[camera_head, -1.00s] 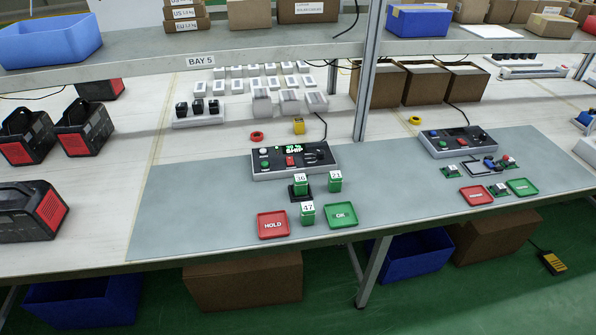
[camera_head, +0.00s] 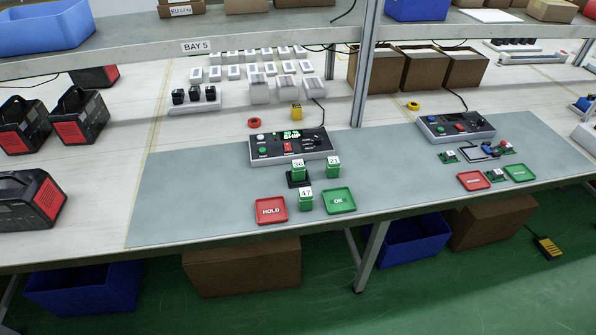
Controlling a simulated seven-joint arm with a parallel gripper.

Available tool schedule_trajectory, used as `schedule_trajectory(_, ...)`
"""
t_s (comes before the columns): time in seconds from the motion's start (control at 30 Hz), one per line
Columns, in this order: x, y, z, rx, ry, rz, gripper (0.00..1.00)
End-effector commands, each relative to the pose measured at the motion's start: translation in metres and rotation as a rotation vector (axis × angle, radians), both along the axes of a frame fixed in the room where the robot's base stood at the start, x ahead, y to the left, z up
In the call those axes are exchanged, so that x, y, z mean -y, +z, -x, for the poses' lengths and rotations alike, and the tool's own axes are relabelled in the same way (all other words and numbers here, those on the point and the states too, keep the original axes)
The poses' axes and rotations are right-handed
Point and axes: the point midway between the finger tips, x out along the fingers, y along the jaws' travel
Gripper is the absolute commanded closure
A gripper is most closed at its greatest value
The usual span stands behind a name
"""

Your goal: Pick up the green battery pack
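Three small green battery packs with white number labels stand on the grey mat (camera_head: 200,190). The pack labelled 36 (camera_head: 298,176) sits on a black stand in front of a grey control box (camera_head: 268,152) with a lit green display. The pack that seems to read 21 (camera_head: 333,170) stands to its right. The pack labelled 47 (camera_head: 305,203) stands nearer the front edge, between the red HOLD tray (camera_head: 271,211) and the green OK tray (camera_head: 340,202). Both trays look empty. My gripper is not in view.
A metal post (camera_head: 368,70) and an upper shelf (camera_head: 250,38) stand behind the mat. Black-and-red power units (camera_head: 32,200) are at left. A second control box (camera_head: 456,127) and trays are at right. The mat's left part is clear.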

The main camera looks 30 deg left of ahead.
Motion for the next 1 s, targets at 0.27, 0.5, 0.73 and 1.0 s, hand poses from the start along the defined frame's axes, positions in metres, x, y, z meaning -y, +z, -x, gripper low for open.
schedule_trajectory(0.27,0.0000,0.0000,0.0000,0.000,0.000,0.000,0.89)
schedule_trajectory(0.5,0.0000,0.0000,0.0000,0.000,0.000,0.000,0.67)
schedule_trajectory(0.73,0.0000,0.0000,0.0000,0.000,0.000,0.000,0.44)
schedule_trajectory(1.0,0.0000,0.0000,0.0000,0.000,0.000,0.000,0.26)
